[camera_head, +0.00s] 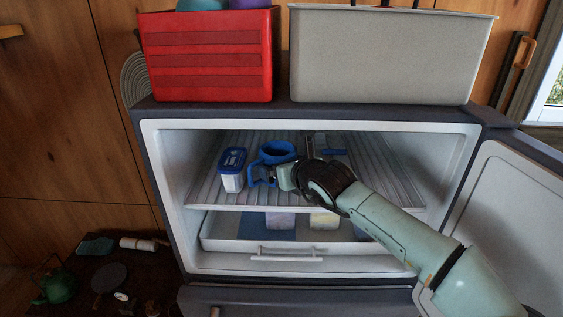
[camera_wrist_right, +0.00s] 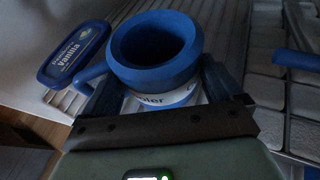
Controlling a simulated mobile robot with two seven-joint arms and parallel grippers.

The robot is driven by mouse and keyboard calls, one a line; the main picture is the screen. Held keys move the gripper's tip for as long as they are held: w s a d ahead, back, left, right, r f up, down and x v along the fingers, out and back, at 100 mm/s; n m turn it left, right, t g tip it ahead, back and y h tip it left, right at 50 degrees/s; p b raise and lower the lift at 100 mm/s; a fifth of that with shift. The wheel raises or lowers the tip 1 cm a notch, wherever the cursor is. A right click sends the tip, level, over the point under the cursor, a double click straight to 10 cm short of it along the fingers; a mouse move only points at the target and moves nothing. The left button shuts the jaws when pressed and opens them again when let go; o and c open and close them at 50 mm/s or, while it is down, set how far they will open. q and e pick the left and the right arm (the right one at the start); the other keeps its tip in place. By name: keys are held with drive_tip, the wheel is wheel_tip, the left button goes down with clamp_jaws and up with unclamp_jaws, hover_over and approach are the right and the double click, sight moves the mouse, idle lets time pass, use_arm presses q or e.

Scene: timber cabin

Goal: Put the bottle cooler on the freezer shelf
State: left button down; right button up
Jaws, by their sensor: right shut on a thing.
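The bottle cooler (camera_head: 277,151) is a blue open-topped holder with a side handle; it is inside the open freezer, over the ribbed freezer shelf (camera_head: 392,186). My right gripper (camera_head: 276,174) reaches in from the right and is shut on it. In the right wrist view the cooler (camera_wrist_right: 155,42) stands between the fingers (camera_wrist_right: 165,92), its round blue rim open and a white label with "oler" below. It looks roughly upright. Its base is hidden, so I cannot tell whether it touches the shelf. My left gripper is not in view.
A blue-lidded vanilla tub (camera_head: 231,169) stands on the shelf just left of the cooler. A blue item (camera_head: 334,151) lies behind right. A drawer (camera_head: 285,247) with boxes sits below. The freezer door (camera_head: 520,200) is open at right. The shelf's right side is free.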

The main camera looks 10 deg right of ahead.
drive_tip(key=shift+b+x, duration=0.35)
drive_tip(key=shift+x, duration=0.85)
drive_tip(key=shift+v, duration=0.8)
drive_tip(key=shift+w, duration=0.2)
drive_tip(key=o, duration=1)
drive_tip(key=shift+w+f, duration=0.3)
drive_tip(key=shift+f, duration=0.05)
drive_tip(key=shift+c, duration=0.2)
drive_tip(key=shift+s, duration=0.1)
drive_tip(key=shift+s+r, duration=0.1)
drive_tip(key=shift+r, duration=0.05)
